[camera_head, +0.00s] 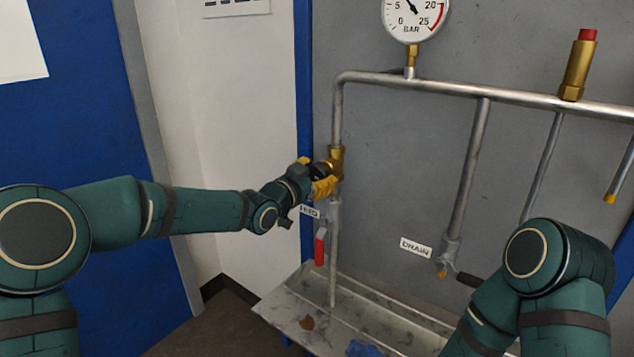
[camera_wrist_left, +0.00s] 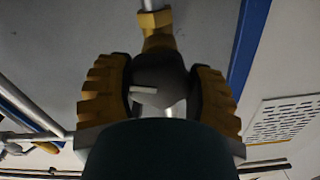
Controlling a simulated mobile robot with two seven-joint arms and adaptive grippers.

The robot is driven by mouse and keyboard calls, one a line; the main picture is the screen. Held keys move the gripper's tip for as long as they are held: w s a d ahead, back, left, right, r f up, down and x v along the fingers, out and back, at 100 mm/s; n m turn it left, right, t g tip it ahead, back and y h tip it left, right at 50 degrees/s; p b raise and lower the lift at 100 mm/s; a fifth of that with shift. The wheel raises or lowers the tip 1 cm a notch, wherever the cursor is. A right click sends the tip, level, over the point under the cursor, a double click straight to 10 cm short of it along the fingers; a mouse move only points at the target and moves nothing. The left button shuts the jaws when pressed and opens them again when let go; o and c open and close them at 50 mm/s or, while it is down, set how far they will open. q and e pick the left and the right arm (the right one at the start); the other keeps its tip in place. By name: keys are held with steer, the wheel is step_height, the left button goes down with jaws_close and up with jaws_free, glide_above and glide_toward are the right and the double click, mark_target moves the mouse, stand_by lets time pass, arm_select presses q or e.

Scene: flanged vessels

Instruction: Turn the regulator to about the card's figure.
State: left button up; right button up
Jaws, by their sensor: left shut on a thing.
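The regulator has a brass body (camera_head: 337,160) on the vertical pipe at the left of the panel. Its dark knob (camera_wrist_left: 158,82) carries a pale mark and sits between the yellow fingers in the left wrist view. My left gripper (camera_head: 318,178) is shut on the knob and hides most of it in the head view. The pressure gauge (camera_head: 414,16) above the pipe is cut off at the top. Its needle points up and left, past the 5; the top of the scale is out of view. My right gripper is out of view; only its arm shows. No card figure is readable.
A white sheet (camera_head: 236,8) at the top is cut off. A red-handled valve (camera_head: 320,247) hangs below the left gripper by a partly hidden label. A drain pipe with a DRAIN label (camera_head: 416,248) is further right. A brass relief valve (camera_head: 578,68) stands on the top pipe. A tray (camera_head: 372,307) lies below.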

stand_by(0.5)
arm_select(q)
steer(key=o, duration=1.2)
steer(key=v, duration=1.2)
step_height(320, 180, down, 17)
steer(key=s+n+g+y, duration=0.3)
steer(key=n, duration=0.2)
steer(key=s+a+f+n+g+y, duration=0.1)
steer(key=s+f+n+g, duration=0.1)
steer(key=s+f, duration=0.6)
steer(key=s+f+n+g+y, duration=0.1)
steer(key=s+f+n+g, duration=0.2)
steer(key=s+f, duration=0.5)
steer(key=s+a+f+n+g+y, duration=0.1)
steer(key=s+f+n+g, duration=0.1)
steer(key=s+f+g, duration=0.3)
steer(key=shift+s+a+f+y, duration=0.15)
steer(key=shift+s+f, duration=0.35)
steer(key=shift+f, duration=0.5)
steer(key=shift+s+a+f+y, duration=0.1)
steer(key=shift+s+f, duration=0.45)
steer(key=shift+f, duration=0.4)
steer(key=shift+s+a+f+y, duration=0.15)
steer(key=shift+s+f, duration=0.35)
steer(key=shift+f, duration=0.5)
